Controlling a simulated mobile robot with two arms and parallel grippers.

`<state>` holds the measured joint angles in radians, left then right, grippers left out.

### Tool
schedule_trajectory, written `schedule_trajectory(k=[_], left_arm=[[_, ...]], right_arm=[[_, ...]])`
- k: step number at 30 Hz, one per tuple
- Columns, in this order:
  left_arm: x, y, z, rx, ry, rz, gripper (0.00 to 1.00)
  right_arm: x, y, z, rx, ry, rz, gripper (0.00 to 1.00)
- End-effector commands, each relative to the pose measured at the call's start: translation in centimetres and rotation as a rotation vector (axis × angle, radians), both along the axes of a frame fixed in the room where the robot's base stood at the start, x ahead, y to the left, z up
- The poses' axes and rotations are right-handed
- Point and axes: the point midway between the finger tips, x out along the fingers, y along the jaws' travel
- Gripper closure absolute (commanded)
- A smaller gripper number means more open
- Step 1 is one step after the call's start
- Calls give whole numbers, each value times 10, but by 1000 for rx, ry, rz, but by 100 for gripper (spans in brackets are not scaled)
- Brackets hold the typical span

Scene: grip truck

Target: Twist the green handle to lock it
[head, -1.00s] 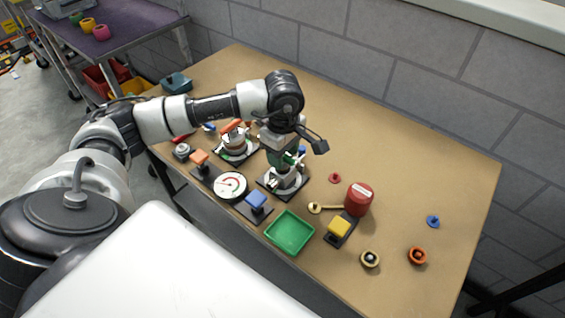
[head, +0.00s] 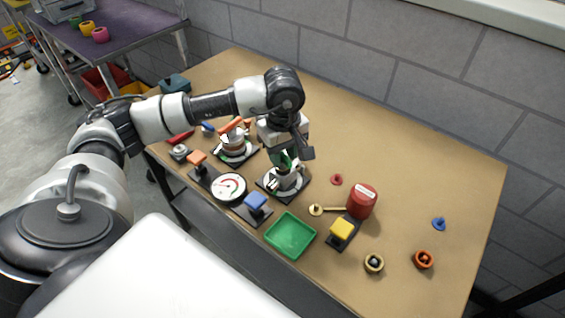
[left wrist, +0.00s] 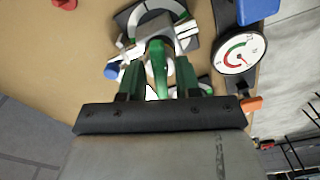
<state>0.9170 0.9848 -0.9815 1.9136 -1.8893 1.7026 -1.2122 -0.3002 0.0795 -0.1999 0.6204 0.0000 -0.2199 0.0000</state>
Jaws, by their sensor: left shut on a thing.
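The green handle (left wrist: 158,65) shows in the left wrist view as a green bar between my gripper's two fingers. It sits on a grey and white valve fitting (head: 287,180) on a dark square base. My left gripper (head: 286,162) comes down from above and is shut on the green handle; its fingers are also green. In the head view the gripper largely hides the handle. A white, green-marked dial ring (left wrist: 150,14) lies around the fitting. My right gripper is not in view.
A round gauge (head: 229,187) and blue block (head: 256,202) stand left of the fitting. A similar fitting with an orange handle (head: 236,126) is behind left. A green tray (head: 290,236), yellow block (head: 342,228) and red canister (head: 362,201) are in front and right. The back right tabletop is clear.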

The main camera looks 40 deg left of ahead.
Motion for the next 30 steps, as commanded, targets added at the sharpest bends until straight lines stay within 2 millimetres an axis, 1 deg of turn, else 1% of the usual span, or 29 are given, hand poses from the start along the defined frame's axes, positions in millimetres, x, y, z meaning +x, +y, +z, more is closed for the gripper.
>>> schedule_trajectory(k=[1,6,11,15,19,22,27,30], left_arm=[[0,0,-2,0,-1,-28,88],[0,0,-4,0,0,-156,88],[0,0,-3,0,0,-260,88],[0,0,-4,0,0,-383,88],[0,0,-3,0,0,-461,88],[0,0,-4,0,0,-547,88],[0,0,-3,1,1,-661,88],[0,0,-4,-1,0,-747,88]], right_arm=[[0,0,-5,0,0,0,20],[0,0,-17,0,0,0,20],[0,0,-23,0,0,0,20],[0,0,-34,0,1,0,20],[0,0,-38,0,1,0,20],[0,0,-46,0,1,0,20],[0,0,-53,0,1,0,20],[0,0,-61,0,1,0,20]])
